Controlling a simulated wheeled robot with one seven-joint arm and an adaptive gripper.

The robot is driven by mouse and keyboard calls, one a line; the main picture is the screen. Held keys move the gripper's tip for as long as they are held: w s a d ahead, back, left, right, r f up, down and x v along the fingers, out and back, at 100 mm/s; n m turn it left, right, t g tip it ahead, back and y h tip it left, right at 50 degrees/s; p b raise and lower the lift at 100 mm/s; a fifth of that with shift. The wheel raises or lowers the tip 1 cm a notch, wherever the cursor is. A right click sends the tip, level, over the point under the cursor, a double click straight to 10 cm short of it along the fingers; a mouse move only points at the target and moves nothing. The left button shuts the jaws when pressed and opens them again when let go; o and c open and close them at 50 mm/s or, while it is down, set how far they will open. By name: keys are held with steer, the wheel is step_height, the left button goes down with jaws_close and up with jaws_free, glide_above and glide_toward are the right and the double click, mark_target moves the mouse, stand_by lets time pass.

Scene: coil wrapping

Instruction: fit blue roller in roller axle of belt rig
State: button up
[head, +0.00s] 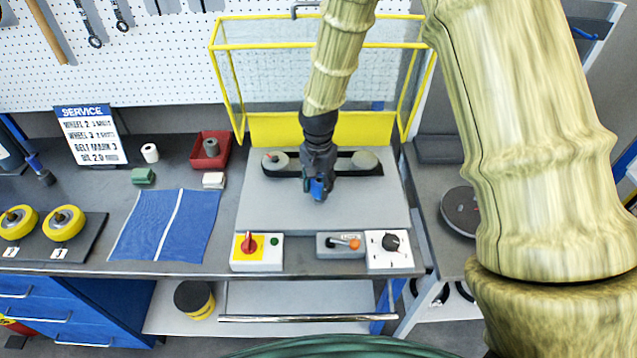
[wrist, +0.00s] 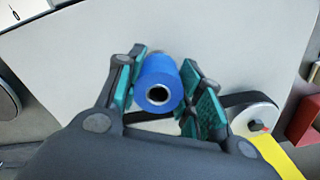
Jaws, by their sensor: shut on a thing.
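The blue roller (wrist: 158,78) is a short cylinder with a dark bore in its end, seen in the wrist view between the teal pads of my gripper (wrist: 163,92). My gripper is shut on it. In the head view my gripper (head: 318,184) points down over the belt rig (head: 280,211), with the blue roller (head: 318,189) at its tip. The rig's black belt (head: 294,171) runs between two pale pulleys, the left one (head: 279,161) and the right one (head: 365,161). The roller axle is hidden behind my gripper, so I cannot tell how the roller sits to it.
A yellow guard frame (head: 230,85) stands behind the rig. A blue cloth (head: 165,224) lies left. A red bin (head: 210,149) stands at the back left.

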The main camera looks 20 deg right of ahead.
steer(key=shift+f+b, duration=0.5)
steer(key=shift+f, duration=0.7)
steer(key=o, duration=1.1)
steer(key=shift+o, duration=0.2)
step_height(320, 180, up, 12)
stand_by(0.3)
